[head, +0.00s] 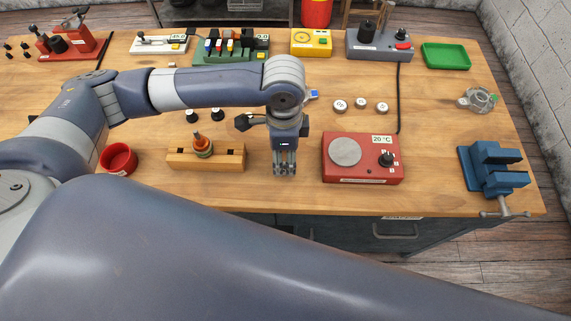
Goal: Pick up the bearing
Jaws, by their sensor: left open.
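Three small silver ring-like discs that look like bearings stand in a row behind the red hot plate: a left one (340,105), a middle one (361,104) and a right one (382,107). They are too small for me to read their markings. My left gripper (285,172) points down over the front of the bench, in front of and left of these discs. It is open, and I see nothing between its fingers. It is apart from the discs. My right gripper is out of view.
A red hot plate (362,170) reading 20 °C is right of my left gripper. A wooden cradle (178,160) with a rotor-like part (203,147) is left of it. A blue vise (492,168), silver housing (478,100) and green tray (446,62) stand right. Instruments line the back.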

